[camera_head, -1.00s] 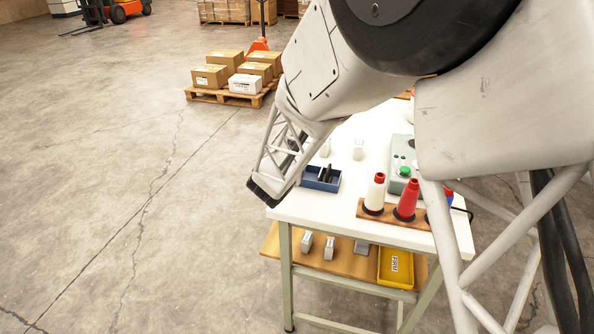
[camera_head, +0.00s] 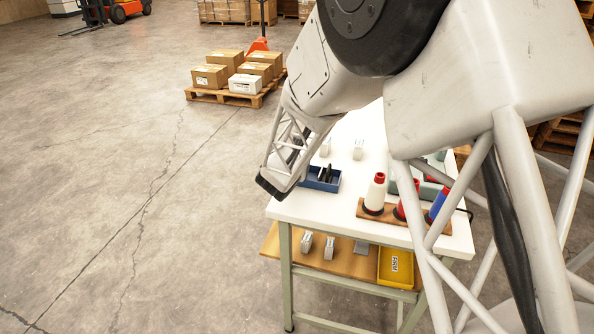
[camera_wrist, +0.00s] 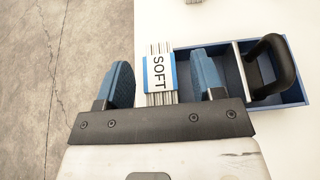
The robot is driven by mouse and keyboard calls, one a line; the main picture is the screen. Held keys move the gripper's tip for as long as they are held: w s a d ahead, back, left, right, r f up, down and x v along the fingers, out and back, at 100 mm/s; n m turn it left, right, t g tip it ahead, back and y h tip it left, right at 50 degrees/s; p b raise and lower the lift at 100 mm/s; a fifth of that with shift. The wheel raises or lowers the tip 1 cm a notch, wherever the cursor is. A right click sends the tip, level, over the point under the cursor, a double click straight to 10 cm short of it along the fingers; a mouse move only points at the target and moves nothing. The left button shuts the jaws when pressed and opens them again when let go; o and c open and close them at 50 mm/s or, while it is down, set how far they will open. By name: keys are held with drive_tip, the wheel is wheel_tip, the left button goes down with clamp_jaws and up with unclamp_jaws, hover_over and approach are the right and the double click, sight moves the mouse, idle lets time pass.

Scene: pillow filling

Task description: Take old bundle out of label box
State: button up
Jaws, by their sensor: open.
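The blue label box (camera_head: 325,186) sits on the white table near its left edge. In the wrist view the box (camera_wrist: 294,97) has a divider and a black handle-like piece (camera_wrist: 270,62) at its right. A bundle of pale sheets with a blue-edged label reading SOFT (camera_wrist: 160,72) stands at the left end of the box. My gripper (camera_wrist: 165,76) is open, with one blue-padded finger on each side of this bundle and gaps showing. I cannot tell how deep the bundle sits. In the head view my gripper's end is left of the box and its fingers are hidden.
Small pale bundles (camera_head: 358,149) stand farther back on the table (camera_head: 310,212). Several thread cones, including a white one (camera_head: 376,194), stand on a wooden strip to the right. A lower shelf holds more bundles and a yellow FIRM tray (camera_head: 396,268). Floor at left is clear.

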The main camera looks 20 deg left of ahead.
idle(0.3)
drive_tip(key=c, duration=1)
drive_tip(key=shift+r, duration=0.1)
drive_tip(key=shift+r, duration=4.9)
